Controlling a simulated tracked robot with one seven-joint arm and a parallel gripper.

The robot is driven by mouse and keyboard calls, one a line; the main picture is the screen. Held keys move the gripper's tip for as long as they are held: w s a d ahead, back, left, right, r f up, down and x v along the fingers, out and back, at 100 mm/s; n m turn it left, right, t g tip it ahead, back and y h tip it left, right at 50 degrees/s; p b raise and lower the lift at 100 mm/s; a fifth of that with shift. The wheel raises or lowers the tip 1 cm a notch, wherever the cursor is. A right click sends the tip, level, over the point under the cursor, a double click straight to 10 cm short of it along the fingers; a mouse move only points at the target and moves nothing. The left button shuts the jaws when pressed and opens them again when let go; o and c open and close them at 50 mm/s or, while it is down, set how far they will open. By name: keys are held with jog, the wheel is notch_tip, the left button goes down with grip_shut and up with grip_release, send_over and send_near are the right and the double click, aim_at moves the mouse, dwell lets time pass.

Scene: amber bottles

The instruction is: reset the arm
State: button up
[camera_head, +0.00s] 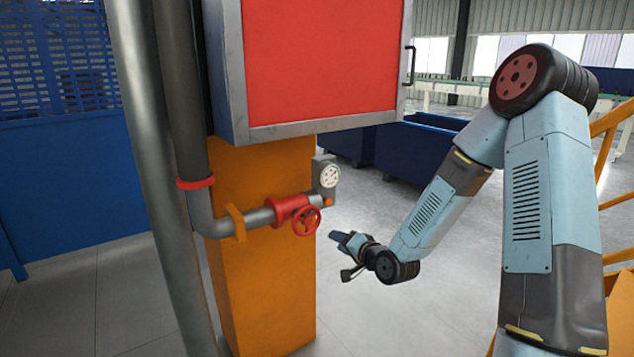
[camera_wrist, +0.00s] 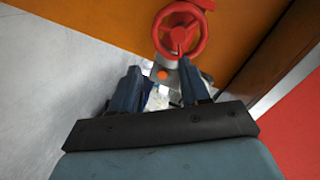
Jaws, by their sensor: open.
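My arm comes in from the right in the head view, bent at the elbow and reaching left. My gripper (camera_head: 340,240) is at its end, in front of and to the right of the orange pillar, apart from the valve. In the wrist view my gripper (camera_wrist: 163,82) has its two fingers spread with a gap between them and nothing held. A red valve wheel (camera_head: 306,220) sits on the pipe, left of and slightly above the gripper. The wheel also shows in the wrist view (camera_wrist: 180,42), beyond the fingertips.
An orange pillar (camera_head: 262,285) carries the pipe and a pressure gauge (camera_head: 329,175). A red-fronted cabinet (camera_head: 320,60) hangs above. Blue bins (camera_head: 415,150) stand behind. Yellow railing (camera_head: 615,200) is at the right edge. Open floor (camera_head: 410,310) lies below my forearm.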

jog(key=s+d+r+n+g+h, duration=0.45)
jog(key=s+d+r+h, duration=0.35)
jog(key=s+d+r, duration=0.5)
jog(key=s+d+r+g, duration=0.1)
jog(key=s+r, duration=0.4)
jog(key=s, duration=0.5)
jog(key=s+d+r+g, duration=0.1)
jog(key=s+r, duration=0.5)
jog(key=s, duration=0.5)
jog(key=shift+s+d+r+n+g+h, duration=0.15)
jog(key=shift+s+d+n+g+h, duration=0.05)
jog(key=shift+d+n+g+h, duration=0.2)
jog(key=shift+a, duration=0.1)
dwell(0.9)
